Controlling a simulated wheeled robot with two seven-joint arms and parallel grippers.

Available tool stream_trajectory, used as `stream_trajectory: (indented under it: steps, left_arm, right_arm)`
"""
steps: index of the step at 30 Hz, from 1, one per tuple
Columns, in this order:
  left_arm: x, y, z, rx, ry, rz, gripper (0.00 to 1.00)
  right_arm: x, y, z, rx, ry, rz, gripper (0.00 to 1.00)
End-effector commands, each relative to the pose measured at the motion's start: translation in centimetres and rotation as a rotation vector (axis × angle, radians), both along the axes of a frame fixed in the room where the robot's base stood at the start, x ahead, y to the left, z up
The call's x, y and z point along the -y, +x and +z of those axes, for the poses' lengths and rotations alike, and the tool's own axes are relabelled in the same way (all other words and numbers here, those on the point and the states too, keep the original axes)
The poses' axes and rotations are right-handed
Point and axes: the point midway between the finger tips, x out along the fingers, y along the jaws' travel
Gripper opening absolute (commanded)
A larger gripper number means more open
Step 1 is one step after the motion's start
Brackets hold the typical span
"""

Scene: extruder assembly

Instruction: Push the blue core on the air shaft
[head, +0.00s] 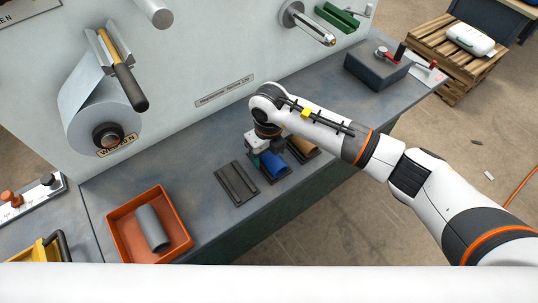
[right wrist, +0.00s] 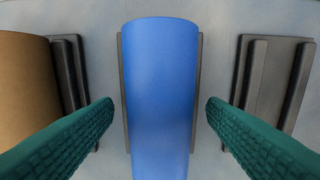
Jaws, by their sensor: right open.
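The blue core (head: 272,163) lies in a dark cradle on the grey bench, between a brown core (head: 301,146) and an empty cradle (head: 237,183). My right gripper (head: 258,155) is over the blue core, partly hidden by its own wrist. In the right wrist view, its two green fingers (right wrist: 160,103) are open, one on each side of the blue core (right wrist: 160,75), with a gap on both sides. The air shaft (head: 313,28) appears to be the metal shaft sticking out of the machine's wall at the top, with no core on it. My left gripper is not in view.
An orange bin (head: 150,226) with a grey cylinder stands at the front left. A large white roll (head: 95,110) hangs on the machine's wall. A dark block with a red-handled fitting (head: 378,68) sits at the bench's right end.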

Motion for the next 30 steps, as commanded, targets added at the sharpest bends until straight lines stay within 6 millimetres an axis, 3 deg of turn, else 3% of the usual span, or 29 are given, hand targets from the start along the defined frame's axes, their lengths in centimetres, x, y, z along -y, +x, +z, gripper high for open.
stream_trajectory:
  steps: [1, 9, 18, 30]
  left_arm:
    - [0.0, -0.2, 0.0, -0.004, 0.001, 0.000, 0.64]
    - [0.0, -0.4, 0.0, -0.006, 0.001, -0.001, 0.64]
    - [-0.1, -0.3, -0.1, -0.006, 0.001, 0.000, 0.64]
    - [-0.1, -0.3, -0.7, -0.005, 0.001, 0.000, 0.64]
  right_arm:
    - [0.0, 0.0, 0.0, 0.000, 0.000, 0.000, 0.61]
    - [0.0, 0.0, 0.1, 0.001, 0.001, 0.000, 0.19]
    - [0.0, 0.1, 0.8, 0.002, 0.002, 0.000, 0.19]
    - [0.0, 0.1, 8.2, 0.004, 0.002, 0.001, 0.19]
